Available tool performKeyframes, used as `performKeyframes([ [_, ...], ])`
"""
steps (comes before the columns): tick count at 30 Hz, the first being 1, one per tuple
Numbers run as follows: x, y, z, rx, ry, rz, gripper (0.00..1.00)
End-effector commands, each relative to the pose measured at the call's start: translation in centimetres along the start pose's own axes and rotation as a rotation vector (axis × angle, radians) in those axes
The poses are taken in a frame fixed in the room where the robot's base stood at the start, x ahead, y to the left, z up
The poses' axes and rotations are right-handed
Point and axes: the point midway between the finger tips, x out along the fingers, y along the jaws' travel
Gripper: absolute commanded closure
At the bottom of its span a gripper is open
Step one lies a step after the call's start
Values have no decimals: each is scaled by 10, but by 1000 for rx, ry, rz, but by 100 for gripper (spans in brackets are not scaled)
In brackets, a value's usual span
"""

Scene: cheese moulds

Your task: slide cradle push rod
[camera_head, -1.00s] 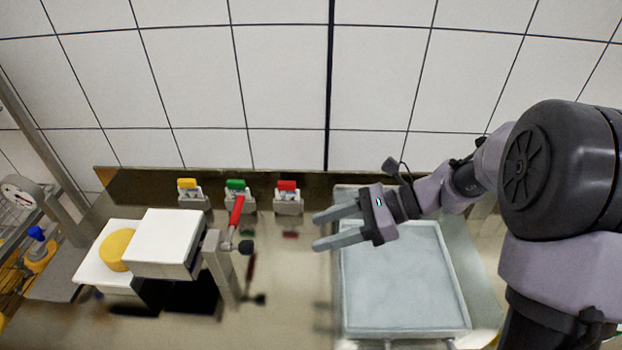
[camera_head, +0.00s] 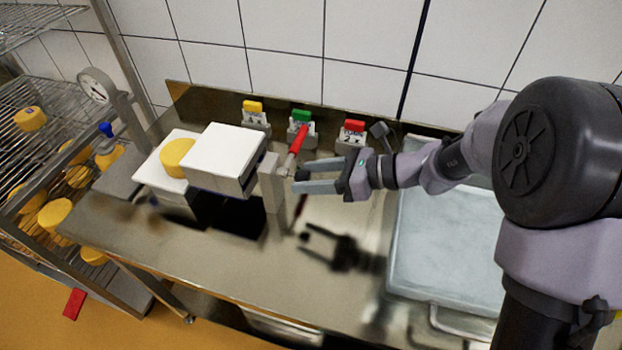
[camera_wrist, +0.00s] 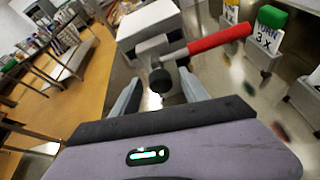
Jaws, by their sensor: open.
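The push rod's dark round knob (camera_wrist: 160,80) shows in the wrist view, between my two open fingers and ahead of the palm. I cannot tell whether a finger touches it. A red lever handle (camera_head: 298,140) rises from the same mechanism; in the wrist view the handle (camera_wrist: 220,38) slants up to the right. The white box-shaped cradle (camera_head: 228,155) stands left of it on the bench, and the cradle (camera_wrist: 147,22) is beyond the knob in the wrist view. My gripper (camera_head: 298,181) is open and empty, pointing left at the mechanism's grey post (camera_head: 271,183).
A yellow cheese (camera_head: 177,158) sits on a white board left of the cradle. Yellow, green and red-topped stands (camera_head: 302,122) line the back wall. A pale tray (camera_head: 440,235) lies right on the bench (camera_head: 180,245). A wire rack with cheeses (camera_head: 55,213) stands at far left.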

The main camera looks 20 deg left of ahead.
Motion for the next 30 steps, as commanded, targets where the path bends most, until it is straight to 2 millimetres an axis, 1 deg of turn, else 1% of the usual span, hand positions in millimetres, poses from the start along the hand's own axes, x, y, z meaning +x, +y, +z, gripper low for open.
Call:
performKeyframes([
  [6,0,0,0,0,0,0,48],
  [7,0,0,0,0,0,0,50],
  [11,0,0,0,0,0,0,75],
  [12,0,0,0,0,0,0,83],
  [15,0,0,0,0,0,0,100],
  [30,0,0,0,0,1,0,100],
])
